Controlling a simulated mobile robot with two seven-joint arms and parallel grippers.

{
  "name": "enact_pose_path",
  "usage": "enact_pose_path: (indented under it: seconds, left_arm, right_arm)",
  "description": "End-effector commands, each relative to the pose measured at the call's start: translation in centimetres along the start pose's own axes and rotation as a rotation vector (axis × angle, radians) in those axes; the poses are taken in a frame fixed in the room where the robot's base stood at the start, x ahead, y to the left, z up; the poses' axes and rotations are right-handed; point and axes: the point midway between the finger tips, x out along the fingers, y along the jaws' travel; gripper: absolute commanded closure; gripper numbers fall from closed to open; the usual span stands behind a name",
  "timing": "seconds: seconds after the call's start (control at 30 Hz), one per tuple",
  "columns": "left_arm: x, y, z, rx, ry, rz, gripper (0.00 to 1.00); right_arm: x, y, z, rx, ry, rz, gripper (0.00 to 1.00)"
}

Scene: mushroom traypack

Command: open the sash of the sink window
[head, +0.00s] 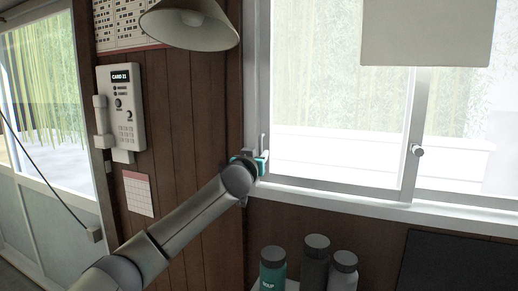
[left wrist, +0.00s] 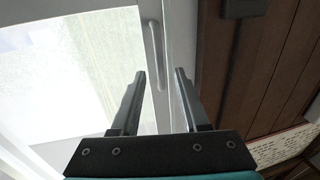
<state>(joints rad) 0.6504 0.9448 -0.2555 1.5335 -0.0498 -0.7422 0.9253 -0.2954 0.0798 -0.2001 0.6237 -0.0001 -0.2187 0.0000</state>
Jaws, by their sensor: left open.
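The sink window's sash (head: 335,188) is a pale framed pane, and it looks shut. A slim upright handle (head: 263,142) is on its left stile; it also shows in the left wrist view (left wrist: 157,55). My left gripper (head: 264,160) is at the lower end of this handle. In the left wrist view its two fingers (left wrist: 160,72) are apart, with the lower part of the handle appearing between the tips. I cannot tell whether either finger touches it. My right gripper is out of view.
A round knob (head: 417,151) is on the middle stile. A lamp (head: 190,25) hangs above my left arm. A wall phone (head: 121,105) is on the left. Bottles, one of them green (head: 273,270), stand below the sill (head: 380,208). A beige panel (head: 427,30) covers the upper right window.

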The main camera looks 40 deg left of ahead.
Motion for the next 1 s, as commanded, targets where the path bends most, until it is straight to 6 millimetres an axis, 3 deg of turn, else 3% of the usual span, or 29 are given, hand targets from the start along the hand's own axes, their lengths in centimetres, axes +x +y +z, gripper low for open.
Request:
enact_pose_path:
  seconds: [0.3, 0.77, 1.0]
  left_arm:
    - [2.5, 0.0, -0.1, -0.002, 0.000, 0.000, 0.55]
    - [3.1, 0.1, 0.0, 0.001, 0.001, 0.001, 0.55]
    - [3.1, 0.0, 0.0, 0.001, 0.000, 0.001, 0.82]
  right_arm:
    - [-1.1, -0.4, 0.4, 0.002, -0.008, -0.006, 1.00]
    - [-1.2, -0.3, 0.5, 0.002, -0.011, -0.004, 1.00]
    - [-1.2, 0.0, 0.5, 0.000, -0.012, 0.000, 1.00]
